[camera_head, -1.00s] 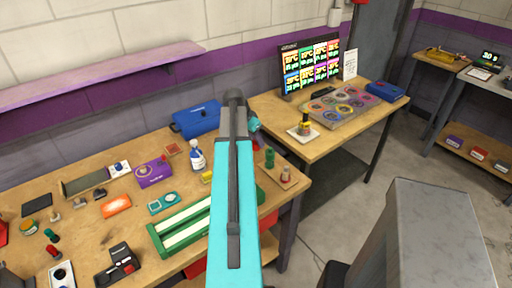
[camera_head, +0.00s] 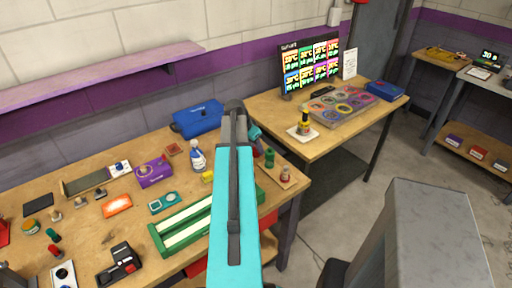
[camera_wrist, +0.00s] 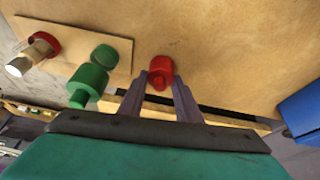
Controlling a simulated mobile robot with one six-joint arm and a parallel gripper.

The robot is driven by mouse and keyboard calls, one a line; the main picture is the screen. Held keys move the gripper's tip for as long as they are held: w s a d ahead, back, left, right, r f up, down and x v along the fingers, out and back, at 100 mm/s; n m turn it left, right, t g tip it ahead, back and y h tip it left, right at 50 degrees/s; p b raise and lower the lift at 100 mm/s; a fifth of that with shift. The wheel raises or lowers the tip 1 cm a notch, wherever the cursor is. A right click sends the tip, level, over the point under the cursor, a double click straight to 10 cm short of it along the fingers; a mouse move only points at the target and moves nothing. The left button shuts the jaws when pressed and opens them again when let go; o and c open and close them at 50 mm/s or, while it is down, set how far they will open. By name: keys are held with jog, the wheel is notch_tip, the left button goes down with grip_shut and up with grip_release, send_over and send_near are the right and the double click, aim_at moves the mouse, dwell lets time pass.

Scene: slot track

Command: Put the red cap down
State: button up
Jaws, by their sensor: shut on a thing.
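The red cap (camera_wrist: 161,70) is between the two fingertips of my gripper (camera_wrist: 158,88) in the wrist view, and my gripper is shut on it. Bare wooden tabletop shows around the cap; I cannot tell whether it touches the wood. In the head view my arm mostly hides the gripper (camera_head: 254,138), and only a little red shows below it. The cap is beside a small wooden board (camera_wrist: 120,62). On that board stand a green piece (camera_wrist: 88,82) and a pale cylinder with a red ring (camera_wrist: 40,50).
A second table (camera_head: 310,150) with a screen stands at the back right.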

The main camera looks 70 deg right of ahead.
jog(key=o, duration=1)
jog(key=shift+f, duration=0.1)
jog(key=shift+r, duration=0.25)
jog(key=shift+b+v, duration=1.15)
jog(key=shift+v, duration=4.8)
jog(key=shift+s, duration=0.1)
